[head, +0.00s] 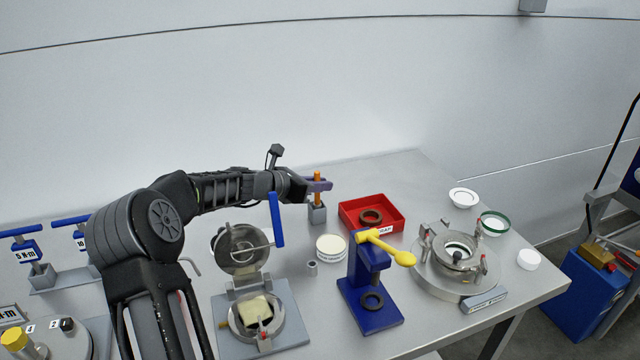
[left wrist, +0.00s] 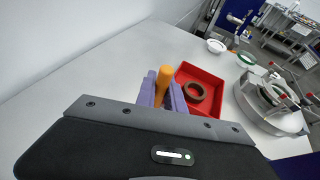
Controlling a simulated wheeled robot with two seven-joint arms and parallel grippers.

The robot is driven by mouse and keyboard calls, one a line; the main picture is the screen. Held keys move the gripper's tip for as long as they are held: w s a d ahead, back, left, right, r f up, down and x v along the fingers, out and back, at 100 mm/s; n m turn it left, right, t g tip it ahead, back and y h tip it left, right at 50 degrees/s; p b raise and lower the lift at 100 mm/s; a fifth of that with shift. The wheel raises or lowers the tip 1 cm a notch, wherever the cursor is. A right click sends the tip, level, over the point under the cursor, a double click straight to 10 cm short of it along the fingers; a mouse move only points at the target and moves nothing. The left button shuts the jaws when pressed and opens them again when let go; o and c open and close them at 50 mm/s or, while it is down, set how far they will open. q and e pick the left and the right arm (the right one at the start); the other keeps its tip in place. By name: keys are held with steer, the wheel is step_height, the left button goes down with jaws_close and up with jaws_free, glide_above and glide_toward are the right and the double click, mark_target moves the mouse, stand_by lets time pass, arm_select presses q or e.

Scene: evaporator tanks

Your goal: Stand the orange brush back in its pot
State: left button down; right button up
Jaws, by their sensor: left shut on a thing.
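The orange brush (head: 317,177) is upright in the head view, between the purple fingers of my left gripper (head: 318,185). The gripper is shut on it. Its lower end is at the mouth of the grey square pot (head: 317,213), directly below the fingers; I cannot tell how deep it sits inside. In the left wrist view the brush's orange handle (left wrist: 163,80) shows between the two purple fingers (left wrist: 162,92), and the pot is hidden behind the gripper. My right gripper is not in view.
A red tray (head: 396,208) with a brown ring (head: 371,217) stands right of the pot. A blue press (head: 370,290) with a yellow lever, a round cream-lidded dish (head: 331,246) and an opened metal chamber (head: 256,318) are nearer. The wall is close behind.

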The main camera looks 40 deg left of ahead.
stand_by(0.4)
arm_select(q)
steer(key=c, duration=1.3)
jaws_free()
steer(key=shift+c, duration=0.2)
steer(key=b+v, duration=0.1)
steer(key=v, duration=0.6)
steer(key=shift+s, duration=0.35)
steer(key=shift+a+r+b, duration=0.15)
steer(key=shift+a+b, duration=0.1)
steer(key=shift+b, duration=0.05)
